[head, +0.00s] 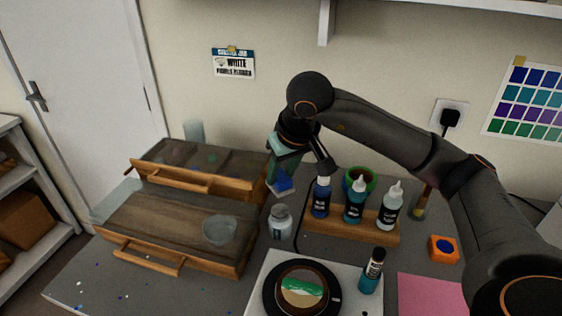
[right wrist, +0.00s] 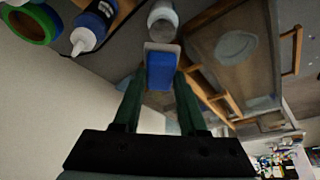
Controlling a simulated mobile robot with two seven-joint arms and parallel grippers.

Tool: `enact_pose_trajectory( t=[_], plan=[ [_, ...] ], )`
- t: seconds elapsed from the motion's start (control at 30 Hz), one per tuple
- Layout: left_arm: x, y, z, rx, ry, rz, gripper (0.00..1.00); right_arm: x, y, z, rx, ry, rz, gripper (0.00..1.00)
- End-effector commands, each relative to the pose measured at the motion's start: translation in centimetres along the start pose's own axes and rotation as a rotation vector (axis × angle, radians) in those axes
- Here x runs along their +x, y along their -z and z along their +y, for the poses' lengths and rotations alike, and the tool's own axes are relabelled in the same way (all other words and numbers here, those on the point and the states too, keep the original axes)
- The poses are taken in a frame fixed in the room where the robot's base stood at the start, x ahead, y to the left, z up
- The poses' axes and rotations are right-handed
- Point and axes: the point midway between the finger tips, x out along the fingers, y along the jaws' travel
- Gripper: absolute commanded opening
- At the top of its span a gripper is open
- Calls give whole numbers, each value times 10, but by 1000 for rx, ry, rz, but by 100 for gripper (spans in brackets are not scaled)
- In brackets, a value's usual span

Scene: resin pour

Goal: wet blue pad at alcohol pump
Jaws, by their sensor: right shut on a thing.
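My right gripper (head: 276,178) points down with its green fingers shut on the blue pad (head: 285,184). In the right wrist view the pad (right wrist: 161,72) sits between the fingertips, with a pale strip along its far edge. A clear whitish bottle with a grey top (head: 281,223), which looks like the alcohol pump, stands on the table just below the pad in the head view. The bottle (right wrist: 163,20) shows just beyond the pad in the right wrist view. The pad looks apart from it, but the exact gap is hard to tell. My left gripper is not in view.
A wooden rack (head: 345,226) with several dropper bottles stands right of the pump. Two wooden trays with handles lie left, the nearer one (head: 160,224) bearing a clear cup (head: 219,230). A black turntable (head: 270,292) with a round piece is in front, beside a teal bottle (head: 372,272).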

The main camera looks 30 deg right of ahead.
Motion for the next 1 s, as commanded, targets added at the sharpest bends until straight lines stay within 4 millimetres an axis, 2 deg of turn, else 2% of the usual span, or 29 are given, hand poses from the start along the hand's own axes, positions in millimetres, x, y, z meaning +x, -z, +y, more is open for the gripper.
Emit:
enact_pose_trajectory(
  t=[0.27, 0.7, 1.0],
  plan=[
    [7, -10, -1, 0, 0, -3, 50, 14, -6, 0, 0, 0, 0, 0],
    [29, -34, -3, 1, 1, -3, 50, 53, -22, 0, 0, 0, 1, 0],
    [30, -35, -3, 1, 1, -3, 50, 55, -23, 0, 0, 0, 1, 0]
  ],
)
